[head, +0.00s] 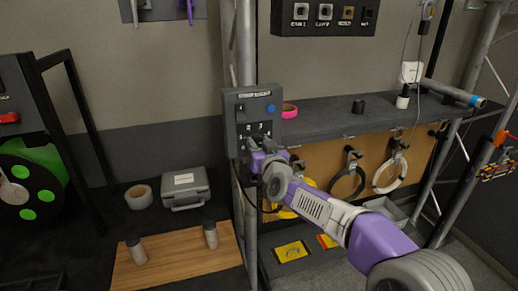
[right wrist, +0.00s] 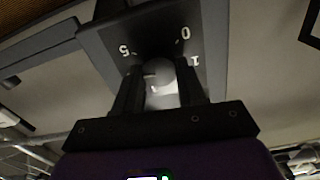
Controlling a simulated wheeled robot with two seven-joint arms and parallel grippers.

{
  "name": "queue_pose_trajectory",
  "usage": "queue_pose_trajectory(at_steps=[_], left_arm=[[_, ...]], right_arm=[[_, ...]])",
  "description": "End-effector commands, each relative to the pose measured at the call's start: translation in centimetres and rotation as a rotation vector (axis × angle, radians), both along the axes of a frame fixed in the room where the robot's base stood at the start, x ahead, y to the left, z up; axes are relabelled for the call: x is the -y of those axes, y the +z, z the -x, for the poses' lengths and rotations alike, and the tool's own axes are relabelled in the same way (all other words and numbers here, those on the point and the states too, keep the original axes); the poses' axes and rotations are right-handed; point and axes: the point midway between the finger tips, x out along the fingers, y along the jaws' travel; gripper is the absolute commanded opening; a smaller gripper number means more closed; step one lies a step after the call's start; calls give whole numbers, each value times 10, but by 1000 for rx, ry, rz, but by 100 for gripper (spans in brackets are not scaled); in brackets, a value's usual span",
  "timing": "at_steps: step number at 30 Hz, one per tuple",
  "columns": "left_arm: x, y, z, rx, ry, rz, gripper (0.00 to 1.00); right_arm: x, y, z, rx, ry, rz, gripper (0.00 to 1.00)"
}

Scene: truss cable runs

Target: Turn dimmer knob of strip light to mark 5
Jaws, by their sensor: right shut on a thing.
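A dark control box (head: 252,112) is mounted on the truss post, with a label on top, a blue button and a lower panel whose small print I cannot read. My right gripper (head: 252,146) reaches its lower part. In the right wrist view, a pale grey dimmer knob (right wrist: 160,76) sits between the two dark fingers of my right gripper (right wrist: 158,88), which is shut on it. The dial plate (right wrist: 150,35) shows the marks 5, 0 and 1 around the knob; other marks are hidden. I cannot tell surely which mark the knob points to. My left gripper is not in view.
A dark shelf (head: 335,112) with a pink tape roll (head: 289,111) stands right of the box. Cable loops (head: 347,183) hang below it on hooks. A grey case (head: 185,188) and a wooden board (head: 180,262) with two cylinders lie at lower left.

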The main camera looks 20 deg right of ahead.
Motion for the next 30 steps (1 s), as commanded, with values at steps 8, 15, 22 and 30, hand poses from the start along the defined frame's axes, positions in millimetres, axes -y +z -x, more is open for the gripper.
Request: queue_pose_trajectory(at_steps=[8,15,22,30], left_arm=[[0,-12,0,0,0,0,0],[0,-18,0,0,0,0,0],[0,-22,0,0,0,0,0],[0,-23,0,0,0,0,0]], right_arm=[[1,-2,0,-9,0,-250,9],[1,-1,0,-13,0,-416,9],[1,-1,0,-18,0,-512,9],[1,-1,0,-20,0,-554,9]])
